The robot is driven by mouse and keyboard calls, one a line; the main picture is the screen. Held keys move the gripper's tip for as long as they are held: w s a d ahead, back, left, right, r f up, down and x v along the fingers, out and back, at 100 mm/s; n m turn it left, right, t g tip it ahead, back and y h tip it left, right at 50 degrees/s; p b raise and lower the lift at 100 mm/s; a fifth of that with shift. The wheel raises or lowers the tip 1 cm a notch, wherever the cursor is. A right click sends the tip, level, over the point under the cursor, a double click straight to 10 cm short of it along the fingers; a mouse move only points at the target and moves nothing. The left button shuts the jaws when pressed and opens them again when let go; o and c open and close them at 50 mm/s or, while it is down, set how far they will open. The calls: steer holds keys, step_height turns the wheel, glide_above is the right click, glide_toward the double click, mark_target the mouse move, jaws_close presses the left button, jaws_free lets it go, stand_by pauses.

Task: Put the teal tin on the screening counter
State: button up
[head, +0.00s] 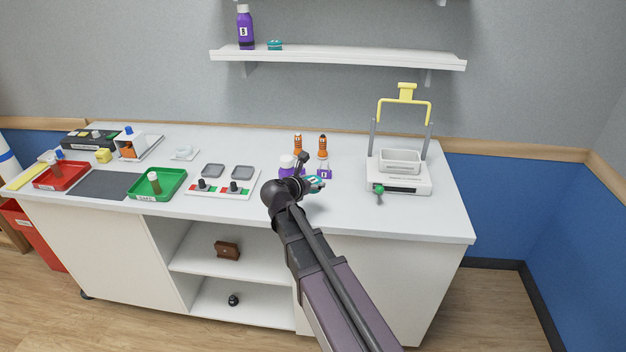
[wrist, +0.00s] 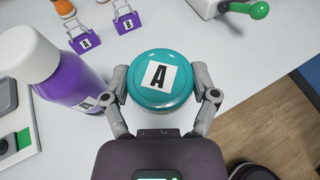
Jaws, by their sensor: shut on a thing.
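The teal tin (wrist: 148,97), round with a white label marked A, sits between the two fingers of my gripper (wrist: 163,84), which is shut on it. In the head view the tin (head: 314,184) shows at the end of my arm, partly hidden by my gripper (head: 304,184). It is over the white screening counter (head: 400,215), near its middle right; I cannot tell whether it touches the top. A purple bottle with a white cap (wrist: 62,68) stands close to the left finger. Another teal tin (head: 275,45) is on the wall shelf.
A device with a yellow handle (head: 404,103) and a green knob is to the right. Green tray (head: 172,194) and red tray (head: 70,185) lie left. The counter's front right is clear.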

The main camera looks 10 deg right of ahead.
steer(key=w+d, duration=0.2)
steer(key=w, duration=0.4)
steer(key=shift+w, duration=0.3)
steer(key=shift+f, duration=0.1)
steer(key=b, duration=0.6)
glide_above(314, 200)
step_height(314, 200, down, 6)
steer(key=shift+f+b, duration=1.9)
steer(key=shift+b, duration=0.1)
steer(key=shift+f, duration=0.15)
steer(key=o, duration=0.9)
steer(key=shift+r, duration=0.25)
